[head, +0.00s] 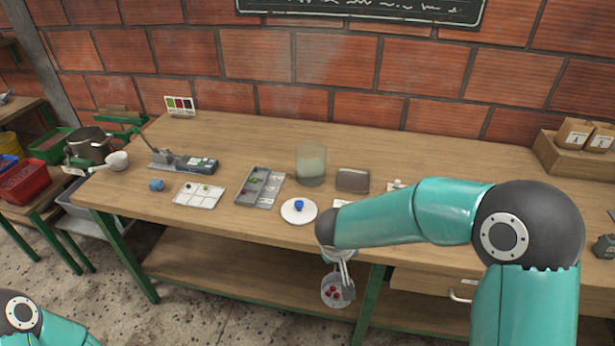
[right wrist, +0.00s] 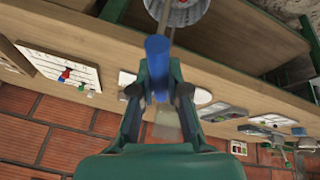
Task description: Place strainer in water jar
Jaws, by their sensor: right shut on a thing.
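The strainer (head: 336,291) is a pale round basket with several red fruits in it. It hangs in front of the table's front edge, lower than the tabletop. My right gripper (head: 340,254) is shut on its handle. In the right wrist view the blue handle (right wrist: 157,62) is between the fingers of the gripper (right wrist: 156,92), and the basket (right wrist: 178,10) is cut off at the top edge. The water jar (head: 311,166) is a clear greenish upright vessel on the table, behind and left of the strainer. My left gripper is out of view.
A white disc (head: 292,215) with a blue piece stands in front of the jar. A grey divided tray (head: 248,197) is left of it, a grey-brown container (head: 352,180) right. The wooden table (head: 230,140) is clear along the back. A wooden crate (head: 570,162) stands far right.

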